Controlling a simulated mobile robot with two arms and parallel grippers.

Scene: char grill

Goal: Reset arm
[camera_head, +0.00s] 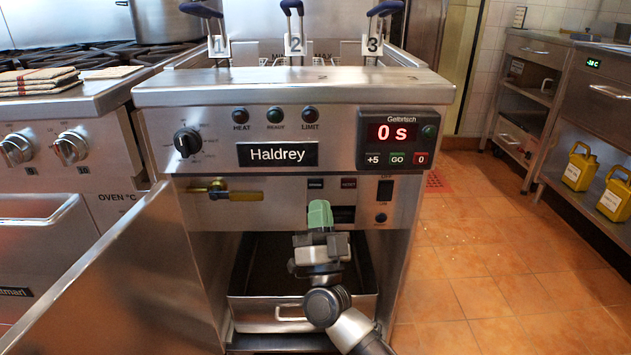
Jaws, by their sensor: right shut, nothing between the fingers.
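My right gripper (320,215) comes up from the bottom of the head view and stands in front of the fryer (225,150). Its green fingertips are together and hold nothing. They are in front of the lower panel, near a dark slot and switches; whether they touch it I cannot tell. My left gripper is not in view.
The fryer's cabinet door (125,280) stands open at left. A metal pan (265,313) sits inside the cabinet, behind my right arm. Numbered basket handles (293,30) rise on top. A stove (60,110) adjoins at left. Yellow jugs (579,167) stand at right; the tiled floor (465,260) is clear.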

